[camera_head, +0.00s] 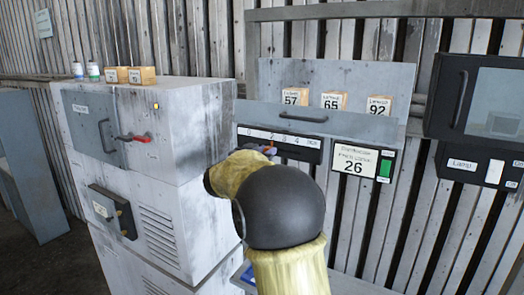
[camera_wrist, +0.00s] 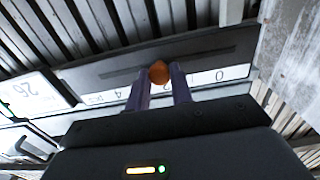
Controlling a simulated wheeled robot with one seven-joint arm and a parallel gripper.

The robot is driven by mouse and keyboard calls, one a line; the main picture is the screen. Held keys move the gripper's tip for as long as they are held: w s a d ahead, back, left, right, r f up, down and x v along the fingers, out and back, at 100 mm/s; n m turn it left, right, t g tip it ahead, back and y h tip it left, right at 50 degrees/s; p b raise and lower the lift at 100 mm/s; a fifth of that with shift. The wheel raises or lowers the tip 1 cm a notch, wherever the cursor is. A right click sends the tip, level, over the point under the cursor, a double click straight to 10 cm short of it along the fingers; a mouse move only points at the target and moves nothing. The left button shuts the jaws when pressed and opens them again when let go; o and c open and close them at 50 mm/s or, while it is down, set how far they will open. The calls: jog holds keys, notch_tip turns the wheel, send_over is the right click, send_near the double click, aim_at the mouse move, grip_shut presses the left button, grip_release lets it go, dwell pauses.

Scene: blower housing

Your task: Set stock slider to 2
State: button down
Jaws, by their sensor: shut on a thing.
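In the wrist view the scale (camera_wrist: 220,75) appears upside down, with 0 on the right and 4 left of my fingers. My gripper (camera_wrist: 159,82) is shut on the orange slider knob (camera_wrist: 159,72), one finger on each side. The knob is around the middle of the scale, between 0 and 4. In the head view my arm partly covers the gripper.
A panel reading 26 (camera_head: 353,168) with a green button (camera_head: 385,168) is right of the slider. Blocks marked 57 (camera_head: 295,97), 65 (camera_head: 333,101) and 92 (camera_head: 379,105) stand above. A grey cabinet with a red handle (camera_head: 138,138) is at left.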

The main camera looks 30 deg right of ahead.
jog(key=c, duration=1.2)
grip_release()
jog(key=shift+c, duration=0.2)
jog(key=shift+a, duration=0.1)
jog(key=b+v, duration=0.6)
jog(key=v, duration=1.1)
jog(key=shift+s+a, duration=0.1)
jog(key=shift+a, duration=0.05)
